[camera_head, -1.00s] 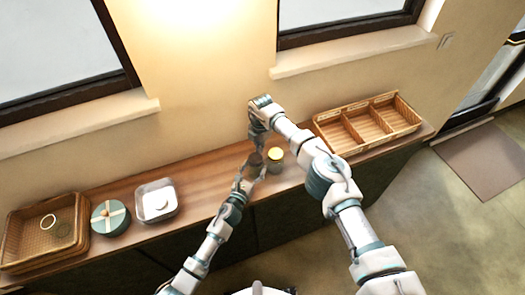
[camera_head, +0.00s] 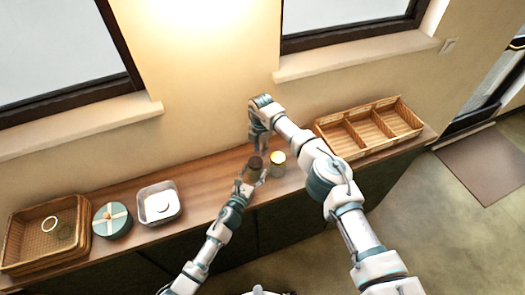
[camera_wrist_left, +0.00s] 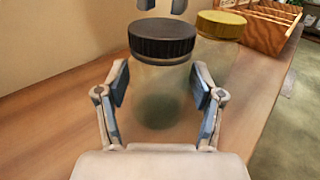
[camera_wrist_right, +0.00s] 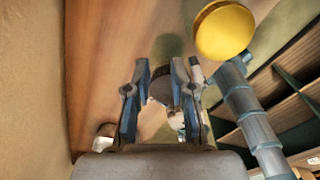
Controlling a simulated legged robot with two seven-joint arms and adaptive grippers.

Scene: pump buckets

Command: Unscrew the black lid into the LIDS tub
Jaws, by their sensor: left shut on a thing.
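A clear jar (camera_wrist_left: 160,85) with a ribbed black lid (camera_wrist_left: 162,40) stands upright in the left wrist view. My left gripper (camera_wrist_left: 160,92) is shut on the jar, one finger on each side of the glass below the lid. In the head view the black lid (camera_head: 256,162) sits between my two arms. My right gripper (camera_wrist_right: 161,78) points down from above with its fingers apart, and the black lid (camera_wrist_right: 160,90) shows between and beyond them. Its fingertips show above the lid, apart from it, in the left wrist view. A clear tub (camera_head: 143,215) stands left on the counter; no lettering is readable.
A jar with a yellow lid (camera_head: 278,158) stands close right of the black-lidded jar. A divided wicker tray (camera_head: 327,124) is at the right. A round teal box (camera_head: 112,222) and wicker basket (camera_head: 20,265) are at the far left. The counter between tub and jars is clear.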

